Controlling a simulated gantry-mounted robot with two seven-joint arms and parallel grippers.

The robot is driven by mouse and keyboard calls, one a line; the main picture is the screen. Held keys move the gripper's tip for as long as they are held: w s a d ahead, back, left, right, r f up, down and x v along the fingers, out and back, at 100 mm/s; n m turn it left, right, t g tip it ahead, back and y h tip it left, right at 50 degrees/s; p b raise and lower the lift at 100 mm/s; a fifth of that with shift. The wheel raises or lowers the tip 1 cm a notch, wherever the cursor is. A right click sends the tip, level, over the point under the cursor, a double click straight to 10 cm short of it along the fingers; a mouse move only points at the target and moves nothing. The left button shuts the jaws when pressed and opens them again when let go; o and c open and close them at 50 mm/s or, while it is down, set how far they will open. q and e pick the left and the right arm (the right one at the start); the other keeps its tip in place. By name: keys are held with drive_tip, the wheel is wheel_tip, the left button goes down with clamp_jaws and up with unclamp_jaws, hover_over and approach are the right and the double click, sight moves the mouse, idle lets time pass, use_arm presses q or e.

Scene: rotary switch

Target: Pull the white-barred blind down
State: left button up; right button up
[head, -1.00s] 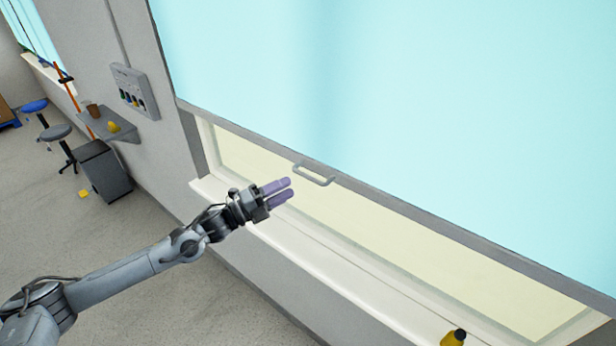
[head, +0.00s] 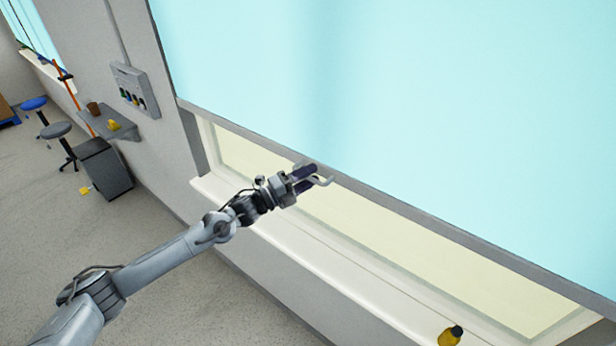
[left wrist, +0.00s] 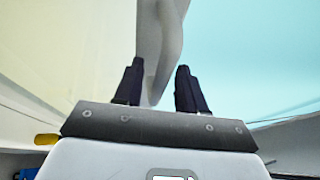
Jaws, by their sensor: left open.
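The large pale cyan blind (head: 420,120) covers the upper window. Its bottom bar (head: 430,219) looks grey, with the window bare below it. A grey loop handle (head: 326,182) hangs from the bar. My left gripper (head: 314,176) is at the handle, with its dark fingers overlapping the handle's left part. In the left wrist view the open fingers (left wrist: 160,66) stand on either side of the pale handle (left wrist: 163,40), with a gap visible at the right finger. Contact cannot be told. My right gripper is not in view.
A pale window sill (head: 290,253) runs below the blind, with a yellow bottle (head: 451,336) at lower right. A wall panel (head: 133,90), a small shelf (head: 108,123), a grey cabinet (head: 103,168) and stools (head: 56,131) are at left. The floor there is mostly clear.

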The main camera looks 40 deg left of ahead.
use_arm(q)
clamp_jaws()
drive_tip(key=shift+f+b, duration=0.4)
drive_tip(key=shift+f, duration=0.05)
wheel_tip(320, 180, down, 29)
drive_tip(key=b, duration=2)
